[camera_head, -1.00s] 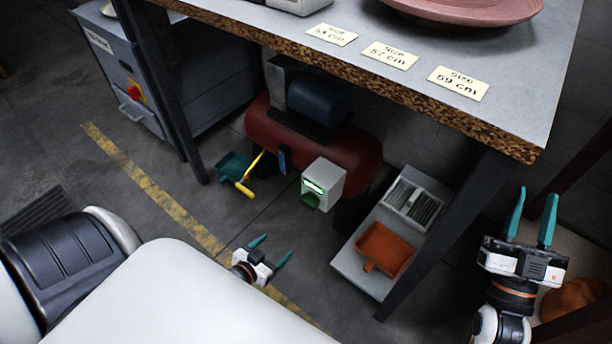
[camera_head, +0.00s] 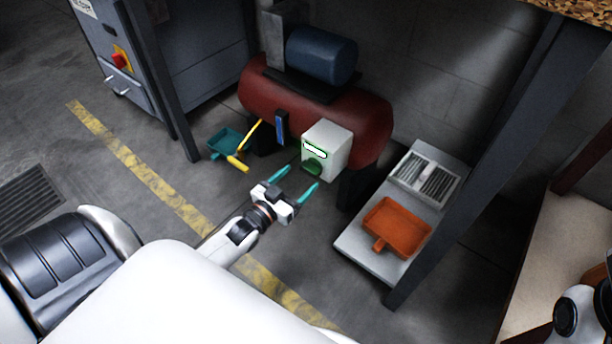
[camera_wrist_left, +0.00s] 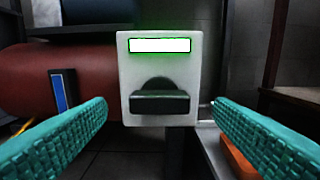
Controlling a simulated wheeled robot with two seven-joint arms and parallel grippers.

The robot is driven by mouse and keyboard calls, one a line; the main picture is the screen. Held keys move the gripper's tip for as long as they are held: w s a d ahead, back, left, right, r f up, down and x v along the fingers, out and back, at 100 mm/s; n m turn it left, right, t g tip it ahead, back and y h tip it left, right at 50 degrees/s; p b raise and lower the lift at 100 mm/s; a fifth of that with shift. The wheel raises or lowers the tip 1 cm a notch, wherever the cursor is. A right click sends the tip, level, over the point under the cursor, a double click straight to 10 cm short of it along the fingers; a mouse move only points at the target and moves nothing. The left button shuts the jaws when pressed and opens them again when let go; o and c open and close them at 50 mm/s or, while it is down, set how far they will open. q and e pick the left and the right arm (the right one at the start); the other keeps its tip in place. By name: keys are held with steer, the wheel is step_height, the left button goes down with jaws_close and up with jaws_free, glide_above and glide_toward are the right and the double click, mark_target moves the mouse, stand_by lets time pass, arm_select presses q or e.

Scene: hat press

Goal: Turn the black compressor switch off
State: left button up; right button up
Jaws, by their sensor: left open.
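The compressor has a red tank (camera_head: 350,112) and a dark blue motor (camera_head: 322,56) and stands on the floor under the table. A pale switch box (camera_head: 338,147) with a lit white and green panel is on its front. The black switch (camera_wrist_left: 160,98) is a knob low on the box, with its bar lying level in the left wrist view; the panel (camera_wrist_left: 160,45) glows above it. My left gripper (camera_head: 294,178) is open, in front of the box and apart from it. In the left wrist view its teal fingers (camera_wrist_left: 157,128) flank the knob. My right gripper is out of view.
A teal dustpan (camera_head: 226,142) with a yellow handle lies left of the compressor. A grey tray (camera_head: 362,256) with an orange scoop (camera_head: 397,226) is at right, beside a dark table leg (camera_head: 470,170). A blue tag (camera_wrist_left: 60,92) hangs near the tank.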

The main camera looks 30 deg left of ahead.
mark_target(307, 172)
arm_select(q)
steer(key=shift+w+d+b, duration=0.15)
steer(key=shift+w+b, duration=0.45)
steer(key=shift+w, duration=1.45)
steer(key=shift+c, duration=0.6)
steer(key=c, duration=0.9)
